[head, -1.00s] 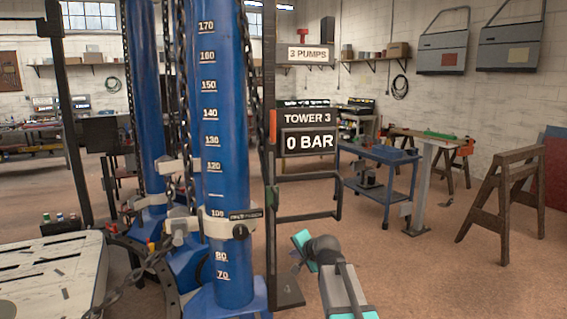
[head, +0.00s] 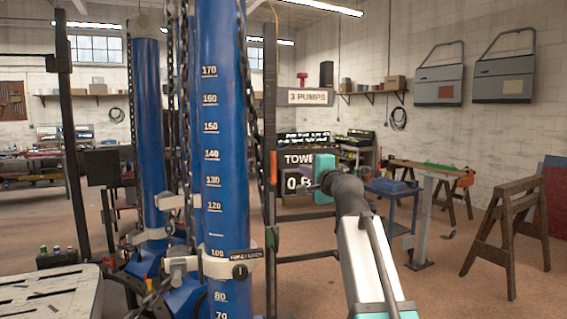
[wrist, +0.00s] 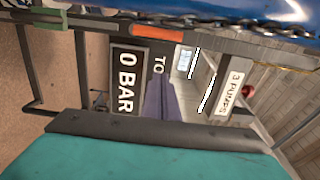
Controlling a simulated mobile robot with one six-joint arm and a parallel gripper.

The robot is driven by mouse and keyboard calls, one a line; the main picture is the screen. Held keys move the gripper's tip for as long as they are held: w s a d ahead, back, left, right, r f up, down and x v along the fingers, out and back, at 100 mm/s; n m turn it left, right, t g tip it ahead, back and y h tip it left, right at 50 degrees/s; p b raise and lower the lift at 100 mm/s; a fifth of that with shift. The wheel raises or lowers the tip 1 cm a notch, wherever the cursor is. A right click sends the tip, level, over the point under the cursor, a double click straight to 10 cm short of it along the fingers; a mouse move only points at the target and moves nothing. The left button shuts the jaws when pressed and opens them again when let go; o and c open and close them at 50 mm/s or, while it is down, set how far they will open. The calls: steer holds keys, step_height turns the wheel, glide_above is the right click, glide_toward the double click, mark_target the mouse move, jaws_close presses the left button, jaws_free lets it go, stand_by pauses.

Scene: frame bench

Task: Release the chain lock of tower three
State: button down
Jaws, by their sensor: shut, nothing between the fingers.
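The blue tower (head: 222,130) with a printed scale stands left of centre in the head view. A dark chain (head: 243,60) hangs along its right side, and the chain also crosses the top of the wrist view (wrist: 215,22). A pale collar (head: 217,262) with a dark round knob (head: 240,271) wraps the tower near the 100 mark. I cannot tell which part is the chain lock. My gripper (head: 314,180) is shut and empty, raised right of the tower and apart from it. It partly covers the Tower 3 sign (head: 295,160).
A dark upright post (head: 271,215) with an orange mark (head: 273,167) stands between the tower and my gripper. A blue cart (head: 392,190) and sawhorse (head: 505,215) stand to the right.

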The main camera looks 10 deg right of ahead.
mark_target(272, 167)
steer(key=shift+r, duration=0.35)
steer(key=w+a+p, duration=0.5)
steer(key=w, duration=0.5)
steer(key=shift+a, duration=0.25)
stand_by(0.6)
